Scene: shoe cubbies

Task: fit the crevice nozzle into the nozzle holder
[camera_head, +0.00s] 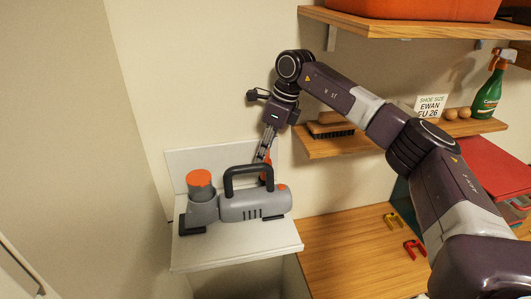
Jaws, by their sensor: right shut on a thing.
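My right gripper (264,150) points down behind the handheld vacuum (252,205), near its black handle. It is shut on an orange piece (268,164), which looks like the crevice nozzle. Only a small part of the piece shows; the vacuum's handle and body hide its lower end. I cannot make out the nozzle holder, nor tell whether the nozzle touches it. The grey vacuum, with an orange cap at its left end, rests on a white shelf (235,252) with a raised back panel. My left gripper is not in view.
A wooden shelf (365,146) to the right carries a brush (331,129), a card, several brown round things and a green spray bottle (490,90). A lower wooden surface (335,245) holds a yellow and a red clip-like piece. An upper shelf holds an orange bin.

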